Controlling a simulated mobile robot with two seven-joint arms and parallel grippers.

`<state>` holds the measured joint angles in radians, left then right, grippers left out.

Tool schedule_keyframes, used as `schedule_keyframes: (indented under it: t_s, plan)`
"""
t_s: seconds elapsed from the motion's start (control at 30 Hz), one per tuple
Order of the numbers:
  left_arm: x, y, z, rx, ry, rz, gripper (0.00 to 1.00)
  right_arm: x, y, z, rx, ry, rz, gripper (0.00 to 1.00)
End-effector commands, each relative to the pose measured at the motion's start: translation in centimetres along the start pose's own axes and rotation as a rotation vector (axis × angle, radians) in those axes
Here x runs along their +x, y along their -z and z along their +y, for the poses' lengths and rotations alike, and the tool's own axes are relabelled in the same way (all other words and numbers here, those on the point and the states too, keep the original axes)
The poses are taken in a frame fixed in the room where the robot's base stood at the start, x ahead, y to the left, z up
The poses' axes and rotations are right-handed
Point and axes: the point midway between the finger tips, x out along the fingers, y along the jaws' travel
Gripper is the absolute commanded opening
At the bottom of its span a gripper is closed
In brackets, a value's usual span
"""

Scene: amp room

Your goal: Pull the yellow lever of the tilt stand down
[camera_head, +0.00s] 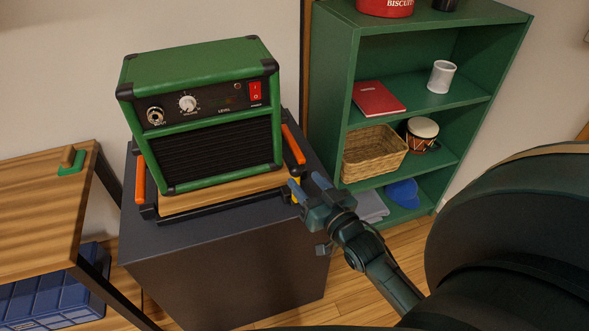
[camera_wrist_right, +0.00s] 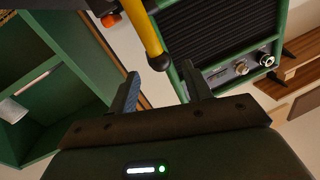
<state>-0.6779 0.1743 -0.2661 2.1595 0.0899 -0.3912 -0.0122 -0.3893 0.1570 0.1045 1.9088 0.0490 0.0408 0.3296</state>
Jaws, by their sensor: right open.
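The tilt stand (camera_head: 225,199) is a wooden board with orange side handles on a dark grey block, with a green amplifier (camera_head: 200,115) on it. The stand's yellow lever (camera_wrist_right: 137,35) ends in a black knob and slants down in the right wrist view. In the head view my right gripper hides nearly all of the lever. My right gripper (camera_head: 308,184) is at the stand's right side. It is open, and its fingers (camera_wrist_right: 160,88) point toward the lever. The black knob appears between the fingertips; I cannot tell whether they touch it. My left gripper is out of view.
A green shelf (camera_head: 425,118) with a red book, white cup, basket and small drum stands behind on the right. A wooden table (camera_head: 40,205) is at the left, with a blue crate (camera_head: 50,300) below it. The grey block (camera_head: 220,265) carries the stand.

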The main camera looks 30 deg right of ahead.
Motion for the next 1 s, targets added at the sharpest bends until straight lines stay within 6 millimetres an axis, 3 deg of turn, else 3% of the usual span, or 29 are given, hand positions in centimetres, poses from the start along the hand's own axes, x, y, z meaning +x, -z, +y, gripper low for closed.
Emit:
schedule_keyframes:
  t_s: [0.1, 0.3, 0.7, 1.0]
  plan:
    - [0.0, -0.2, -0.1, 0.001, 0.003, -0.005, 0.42, 2.4, 0.1, 0.0, -0.001, 0.000, 0.001, 0.49]
    - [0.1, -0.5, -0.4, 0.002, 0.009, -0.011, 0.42, 4.8, 0.0, 0.0, -0.001, 0.000, -0.001, 0.49]
    - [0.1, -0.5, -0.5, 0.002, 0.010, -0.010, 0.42, 5.5, -0.1, 0.0, -0.001, 0.000, -0.002, 0.49]
    - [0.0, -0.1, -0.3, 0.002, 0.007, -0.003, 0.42, 5.5, -0.1, 0.0, -0.001, 0.000, -0.002, 0.25]
